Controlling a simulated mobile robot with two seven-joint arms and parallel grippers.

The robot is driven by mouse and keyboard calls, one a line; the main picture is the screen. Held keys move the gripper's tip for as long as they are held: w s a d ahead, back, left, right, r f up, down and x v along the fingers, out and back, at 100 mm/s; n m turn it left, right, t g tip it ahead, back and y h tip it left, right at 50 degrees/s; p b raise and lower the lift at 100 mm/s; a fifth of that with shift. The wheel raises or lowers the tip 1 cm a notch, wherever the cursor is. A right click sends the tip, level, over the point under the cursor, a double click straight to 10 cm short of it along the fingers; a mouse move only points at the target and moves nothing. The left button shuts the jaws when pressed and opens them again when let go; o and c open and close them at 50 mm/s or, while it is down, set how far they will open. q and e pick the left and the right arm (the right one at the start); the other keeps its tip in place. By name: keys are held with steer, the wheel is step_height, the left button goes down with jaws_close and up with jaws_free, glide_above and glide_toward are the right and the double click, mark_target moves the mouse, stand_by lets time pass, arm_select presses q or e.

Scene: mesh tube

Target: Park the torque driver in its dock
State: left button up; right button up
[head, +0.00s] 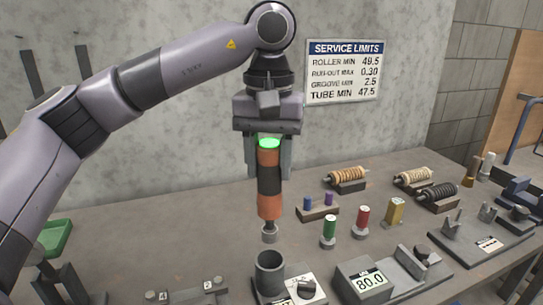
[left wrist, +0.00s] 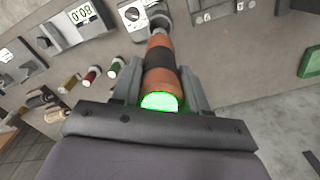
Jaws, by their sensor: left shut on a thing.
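The torque driver (head: 269,182) is an orange and black cylinder with a glowing green top and a grey socket tip pointing down. My left gripper (head: 268,165) is shut on its upper part and holds it nearly upright above the bench. The driver also shows in the left wrist view (left wrist: 160,68), between the two fingers. A dark grey open-topped cup (head: 269,272), which looks like the dock, stands on a white-topped unit with a dial, below the driver. The driver's tip is above the cup and apart from it. My right gripper is not in view.
A green cylinder (head: 329,229), a red cylinder (head: 362,218) and a brass block (head: 395,211) stand right of the driver. Wound rollers (head: 347,177) lie farther back. A green tray (head: 56,237) is at left.

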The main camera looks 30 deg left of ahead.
mark_target(270, 220)
arm_select(q)
steer(key=shift+f+b, duration=0.3)
steer(key=shift+f, duration=0.4)
step_height(270, 220, down, 3)
steer(key=b, duration=0.2)
steer(key=shift+f+b, duration=0.15)
steer(key=shift+b, duration=0.2)
steer(key=shift+f, duration=0.3)
stand_by(0.4)
steer(key=shift+f+b, duration=1.95)
steer(key=shift+f, duration=1.15)
stand_by(2.8)
